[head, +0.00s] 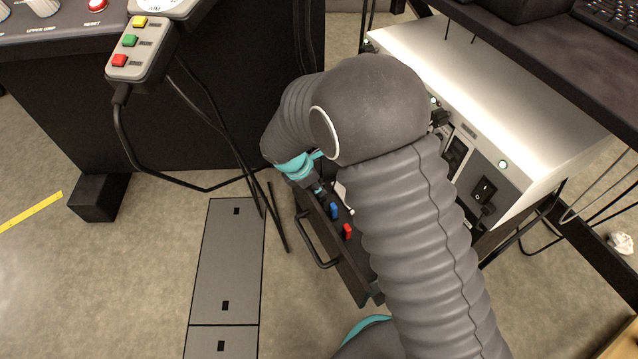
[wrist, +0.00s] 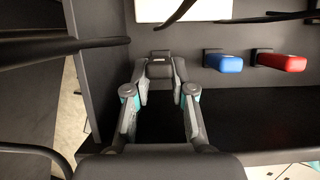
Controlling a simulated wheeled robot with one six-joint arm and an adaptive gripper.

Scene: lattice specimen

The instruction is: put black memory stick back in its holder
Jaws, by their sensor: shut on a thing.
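My gripper (wrist: 160,78) is shut on the black memory stick (wrist: 159,69), whose end shows between the fingertips in the wrist view. Behind the stick is a small dark holder piece (wrist: 160,54), level with those of the other sticks. I cannot tell whether the stick is seated in it or only in front of it. In the head view my gripper (head: 318,188) points down into an open black drawer (head: 336,250), and the black stick cannot be made out there.
A blue stick (wrist: 223,62) and a red stick (wrist: 281,62) stand in a row to the right; in the head view they are blue (head: 334,211) and red (head: 348,232). A white panel (wrist: 182,10) is above. Dark cables cross the wrist view's left. The drawer handle (head: 312,245) juts out.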

